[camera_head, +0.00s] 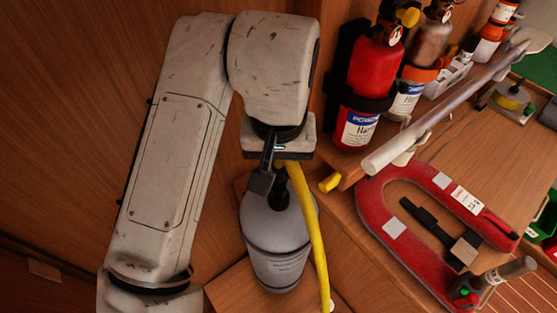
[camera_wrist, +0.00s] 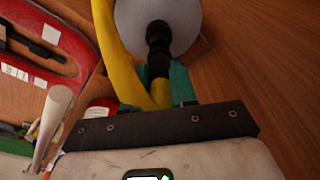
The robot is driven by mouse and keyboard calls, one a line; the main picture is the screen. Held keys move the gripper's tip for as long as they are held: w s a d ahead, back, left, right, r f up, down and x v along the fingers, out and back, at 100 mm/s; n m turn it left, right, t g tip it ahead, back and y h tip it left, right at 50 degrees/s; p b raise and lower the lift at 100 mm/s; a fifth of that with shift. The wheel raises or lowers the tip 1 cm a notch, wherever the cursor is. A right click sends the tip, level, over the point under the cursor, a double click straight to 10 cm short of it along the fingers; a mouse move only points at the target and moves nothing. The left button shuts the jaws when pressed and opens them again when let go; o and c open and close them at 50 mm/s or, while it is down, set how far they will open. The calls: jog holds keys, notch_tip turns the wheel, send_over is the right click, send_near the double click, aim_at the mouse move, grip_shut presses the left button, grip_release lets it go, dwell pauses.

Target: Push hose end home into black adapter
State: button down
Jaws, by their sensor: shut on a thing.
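A grey canister (camera_head: 278,240) stands below my gripper, with a black adapter (camera_head: 281,198) on its top. In the wrist view the canister (camera_wrist: 185,18) is at the top and the adapter (camera_wrist: 158,36) points towards my jaws. The yellow hose (camera_head: 308,220) runs down from my gripper (camera_head: 270,176) past the canister's right side. In the wrist view the hose (camera_wrist: 120,55) bends in close to my gripper (camera_wrist: 162,98), which is shut on it. The hose end is mostly hidden, and I cannot tell whether it is inside the adapter.
A pale tube (camera_head: 440,112) lies across the shelf edge above a red U-shaped piece (camera_head: 385,225). A short yellow stub (camera_head: 330,182) sits right of my gripper. A wooden wall (camera_head: 70,100) is at the left.

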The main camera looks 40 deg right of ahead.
jog(key=shift+f+b, duration=0.8)
jog(key=shift+f, duration=0.35)
jog(key=c, duration=1.1)
grip_release()
jog(key=shift+o, duration=0.6)
jog(key=o, duration=0.5)
jog(key=shift+r, duration=0.1)
notch_tip(320, 180, up, 5)
jog(key=p, duration=0.5)
